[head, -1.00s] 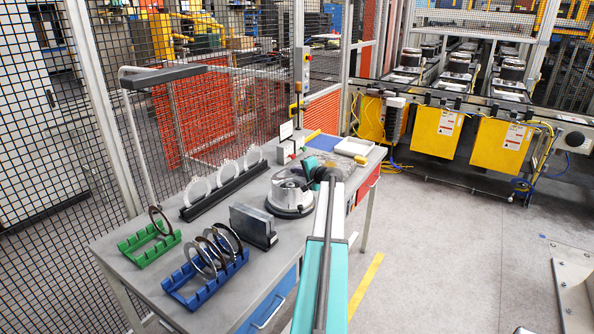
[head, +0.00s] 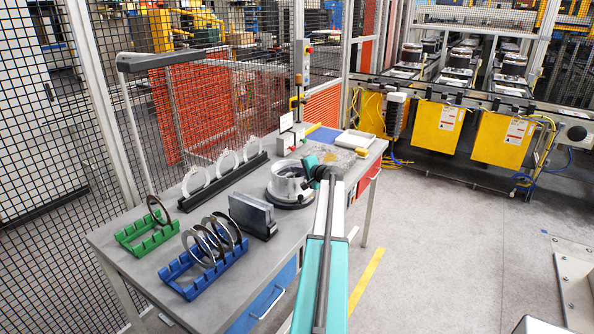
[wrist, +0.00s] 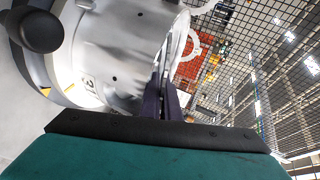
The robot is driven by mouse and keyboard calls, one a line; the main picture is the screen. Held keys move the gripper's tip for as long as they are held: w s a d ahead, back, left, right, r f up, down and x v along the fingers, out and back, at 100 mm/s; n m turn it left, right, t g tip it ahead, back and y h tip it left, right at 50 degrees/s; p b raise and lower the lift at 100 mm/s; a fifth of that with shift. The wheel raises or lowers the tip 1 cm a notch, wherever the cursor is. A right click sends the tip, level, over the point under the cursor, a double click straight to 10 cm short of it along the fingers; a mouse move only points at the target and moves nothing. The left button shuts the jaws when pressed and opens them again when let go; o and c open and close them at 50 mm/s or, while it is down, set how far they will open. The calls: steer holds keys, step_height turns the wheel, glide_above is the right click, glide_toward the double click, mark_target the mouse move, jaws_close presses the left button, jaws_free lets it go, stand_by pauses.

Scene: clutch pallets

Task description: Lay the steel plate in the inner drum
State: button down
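The drum (head: 287,184) is a silver cylinder on a dark round base on the bench. It fills the left of the wrist view (wrist: 115,50). My gripper (head: 312,166) is at the drum's right side, level with its top. In the wrist view its dark fingers (wrist: 168,98) are close together at the drum's rim. They appear shut on the thin edge of the steel plate (wrist: 178,42), seen nearly edge-on over the drum's opening. The drum's inside is hidden.
A blue rack (head: 205,277) holds several upright rings, and a green rack (head: 147,233) holds a dark one. A black rack (head: 225,182) holds pale toothed rings. A white tray (head: 355,139) lies at the back.

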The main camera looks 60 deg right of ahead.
steer(key=c, duration=1.9)
jaws_free()
steer(key=shift+c, duration=0.2)
steer(key=shift+f, duration=0.15)
steer(key=shift+s+a+f+b, duration=0.1)
steer(key=shift+a+f+b, duration=0.15)
steer(key=shift+f+b, duration=0.55)
steer(key=shift+c, duration=0.3)
steer(key=shift+r, duration=0.1)
steer(key=shift+s+a+b, duration=0.25)
steer(key=shift+s+b, duration=0.05)
steer(key=shift+s, duration=0.3)
steer(key=shift+o, duration=0.3)
steer(key=b+v, duration=0.1)
steer(key=v, duration=0.3)
steer(key=shift+s+r, duration=0.1)
steer(key=shift+r, duration=0.35)
steer(key=shift+d, duration=0.1)
